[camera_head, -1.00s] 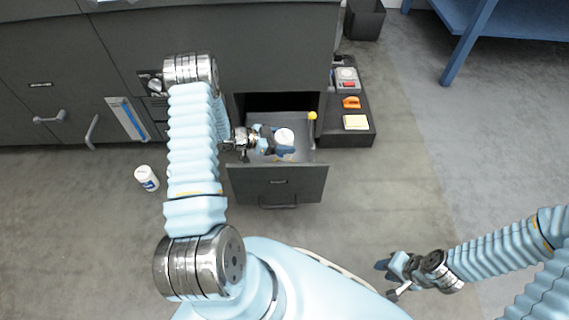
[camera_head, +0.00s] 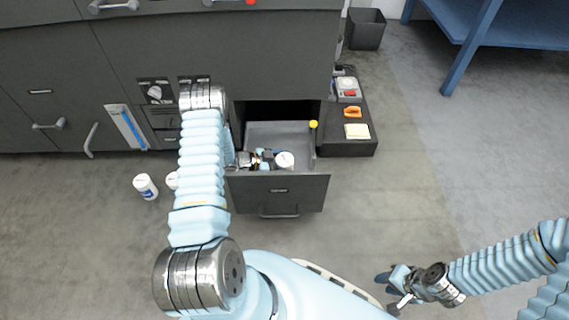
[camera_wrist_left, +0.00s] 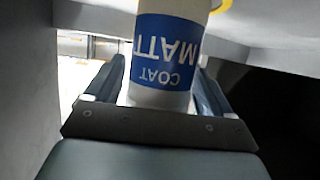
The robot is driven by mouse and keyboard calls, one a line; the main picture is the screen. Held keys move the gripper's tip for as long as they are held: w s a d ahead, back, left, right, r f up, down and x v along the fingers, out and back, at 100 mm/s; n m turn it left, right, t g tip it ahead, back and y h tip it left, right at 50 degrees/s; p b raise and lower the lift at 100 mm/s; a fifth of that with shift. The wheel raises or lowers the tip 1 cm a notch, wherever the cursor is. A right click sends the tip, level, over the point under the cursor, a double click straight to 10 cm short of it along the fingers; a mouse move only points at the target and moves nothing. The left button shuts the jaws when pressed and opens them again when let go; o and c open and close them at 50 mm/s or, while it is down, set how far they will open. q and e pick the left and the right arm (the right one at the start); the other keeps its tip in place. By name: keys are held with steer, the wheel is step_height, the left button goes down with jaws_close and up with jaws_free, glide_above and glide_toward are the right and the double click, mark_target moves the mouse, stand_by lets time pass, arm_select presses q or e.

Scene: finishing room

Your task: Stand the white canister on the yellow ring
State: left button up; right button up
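The white canister (camera_head: 285,160), with a blue label reading "COAT MATT", is inside the open drawer, close behind its front panel. My left gripper (camera_head: 268,158) reaches over the drawer's left side and is shut on it. In the left wrist view the canister (camera_wrist_left: 165,60) stands between both fingers, its label upside down in the picture. A curved yellow piece (camera_wrist_left: 221,5), possibly part of the yellow ring, shows beside it at the top edge. No whole ring is visible; I cannot tell what is under the canister. My right gripper (camera_head: 388,284) is low at the right, away from the drawer.
The drawer (camera_head: 280,193) is pulled out, with a small yellow round thing (camera_head: 313,124) at its right rim. A dark low ledge (camera_head: 345,148) holds small items.

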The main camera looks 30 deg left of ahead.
arm_select(q)
steer(key=shift+o, duration=1)
steer(key=shift+r+p, duration=0.3)
steer(key=v, duration=0.7)
steer(key=shift+s+a, duration=0.2)
steer(key=shift+s, duration=0.05)
steer(key=shift+f, duration=0.1)
steer(key=shift+c, duration=0.2)
